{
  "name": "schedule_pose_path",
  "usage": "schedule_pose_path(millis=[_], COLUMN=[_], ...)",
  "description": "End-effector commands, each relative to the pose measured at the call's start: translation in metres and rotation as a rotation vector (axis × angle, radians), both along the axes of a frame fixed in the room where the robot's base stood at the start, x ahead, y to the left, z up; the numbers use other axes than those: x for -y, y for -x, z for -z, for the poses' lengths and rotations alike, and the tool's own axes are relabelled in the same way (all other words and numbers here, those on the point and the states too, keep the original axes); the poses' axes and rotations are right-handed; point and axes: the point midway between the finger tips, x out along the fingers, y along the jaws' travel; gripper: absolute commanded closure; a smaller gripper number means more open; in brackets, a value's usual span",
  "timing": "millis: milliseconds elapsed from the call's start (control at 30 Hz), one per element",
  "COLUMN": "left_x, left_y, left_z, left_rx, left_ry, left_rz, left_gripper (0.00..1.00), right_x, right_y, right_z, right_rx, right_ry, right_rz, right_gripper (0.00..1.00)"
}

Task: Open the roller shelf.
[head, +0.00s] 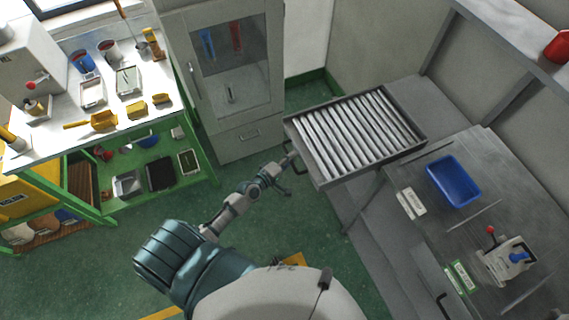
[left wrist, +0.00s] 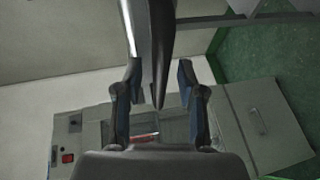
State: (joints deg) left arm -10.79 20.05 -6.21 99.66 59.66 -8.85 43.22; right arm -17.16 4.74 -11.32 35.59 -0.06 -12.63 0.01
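The roller shelf (head: 355,130) is a grey frame with a row of shiny metal rollers, at the centre right of the head view. Its near left side faces the green floor, and a dark handle (head: 299,160) shows there. My left gripper (head: 286,172) is at this handle. In the left wrist view its two fingers (left wrist: 158,75) are apart, with a dark, tapering bar (left wrist: 160,55) between them. This looks like part of the handle. I see gaps beside the bar, so the fingers do not look closed on it. My right gripper is not in view.
A grey workbench (head: 405,245) with a blue bin (head: 453,181) and a small clamp device (head: 508,262) is on the right. A grey cabinet (head: 238,135) stands behind my gripper. A green-framed table (head: 50,140) with tools is at left. Green floor (head: 270,215) is open between them.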

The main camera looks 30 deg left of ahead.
Motion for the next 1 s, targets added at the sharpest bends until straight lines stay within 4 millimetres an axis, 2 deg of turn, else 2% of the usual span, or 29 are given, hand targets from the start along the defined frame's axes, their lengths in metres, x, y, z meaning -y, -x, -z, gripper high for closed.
schedule_pose_path(millis=[400,500,700,1000], left_x=[-0.017,-0.02,-0.024,-0.024], left_y=[0.08,0.095,0.108,0.108], left_z=[-0.015,-0.017,-0.021,-0.021], left_rx=[-0.005,-0.005,-0.004,-0.003], left_ry=[-0.005,-0.007,-0.005,-0.003], left_rz=[0.002,0.002,0.0,0.0], left_gripper=[0.61,0.61,0.61,0.61], right_x=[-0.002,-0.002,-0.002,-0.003], right_y=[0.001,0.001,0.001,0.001], right_z=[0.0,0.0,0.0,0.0], right_rx=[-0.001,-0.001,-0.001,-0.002], right_ry=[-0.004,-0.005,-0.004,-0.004], right_rz=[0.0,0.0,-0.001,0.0], right_gripper=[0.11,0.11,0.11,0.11])
